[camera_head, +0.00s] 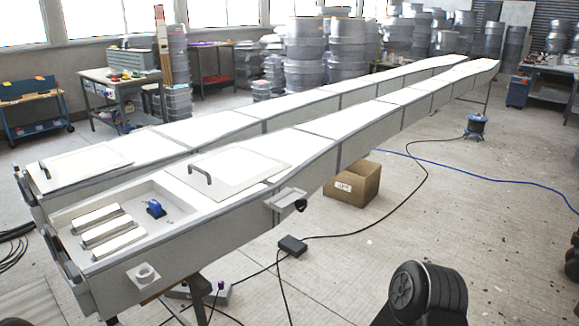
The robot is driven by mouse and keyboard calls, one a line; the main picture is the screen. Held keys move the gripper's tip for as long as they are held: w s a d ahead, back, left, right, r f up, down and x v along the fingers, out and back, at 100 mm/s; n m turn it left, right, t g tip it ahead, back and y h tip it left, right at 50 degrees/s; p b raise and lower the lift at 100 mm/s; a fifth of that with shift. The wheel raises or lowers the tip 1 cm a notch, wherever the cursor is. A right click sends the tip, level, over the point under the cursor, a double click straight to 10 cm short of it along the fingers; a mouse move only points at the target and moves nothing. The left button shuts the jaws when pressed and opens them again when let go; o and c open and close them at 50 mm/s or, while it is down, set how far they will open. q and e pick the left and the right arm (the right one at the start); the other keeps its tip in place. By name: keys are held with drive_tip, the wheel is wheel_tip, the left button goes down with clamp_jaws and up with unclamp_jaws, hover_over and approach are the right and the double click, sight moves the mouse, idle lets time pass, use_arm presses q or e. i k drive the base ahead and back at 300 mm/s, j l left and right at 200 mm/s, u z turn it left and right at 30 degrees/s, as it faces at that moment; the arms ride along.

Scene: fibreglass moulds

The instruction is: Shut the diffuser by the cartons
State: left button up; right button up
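I cannot tell for sure which part is the diffuser. A flat pale panel (232,168) with a dark handle (200,174) lies on top of the near long mould-like body. In front of it is an open recess (178,190) holding three pale bar-shaped pieces (113,232) and a small blue device (155,209). A second panel (88,160) with a dark handle (43,171) lies flat on the far body. Neither gripper shows.
The two long bodies run from the lower left to the back right. Black cables and a small black box (292,246) lie on the floor, and a blue cable reel (476,127) stands farther back. Workbenches and stacked grey tubs line the back. Floor at the right is mostly open.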

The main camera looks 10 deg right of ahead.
sight(220, 175)
drive_tip(key=i+l+z, duration=0.4)
drive_tip(key=i, duration=0.35)
drive_tip(key=i+l+z, duration=0.2)
drive_tip(key=i+l, duration=0.1)
drive_tip(key=i, duration=0.05)
